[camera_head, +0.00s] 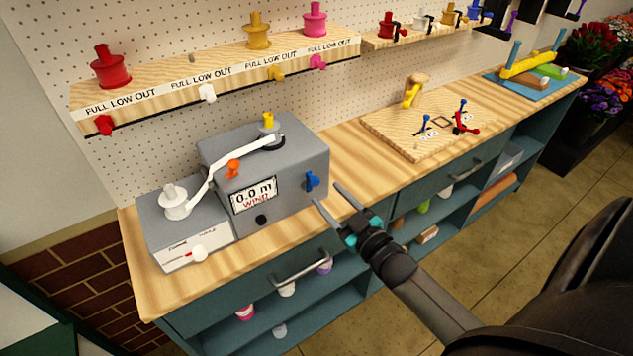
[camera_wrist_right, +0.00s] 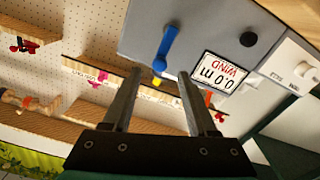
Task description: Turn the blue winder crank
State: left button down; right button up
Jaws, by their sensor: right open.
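The blue winder crank (camera_head: 312,181) sticks out from the right part of the front of the grey winder box (camera_head: 220,155). The box's display (camera_head: 254,194) reads "0.0 m WIND". My right gripper (camera_head: 331,200) is open and empty, just in front of and to the right of the crank, with its fingers pointing toward the box. In the right wrist view the crank (camera_wrist_right: 165,48) shows beyond the two spread fingers (camera_wrist_right: 157,95), and I see no contact. My left gripper is not in view.
A white ribbon runs from a white spool (camera_head: 175,201) on a smaller grey box to the winder top, near an orange knob (camera_head: 233,168). A wooden board (camera_head: 390,127) with small tools lies to the right. A shelf of spools (camera_head: 180,88) is above. A drawer handle (camera_head: 300,267) protrudes below.

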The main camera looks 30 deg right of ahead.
aim_at(317, 184)
jog(key=shift+w, duration=3.05)
grip_shut()
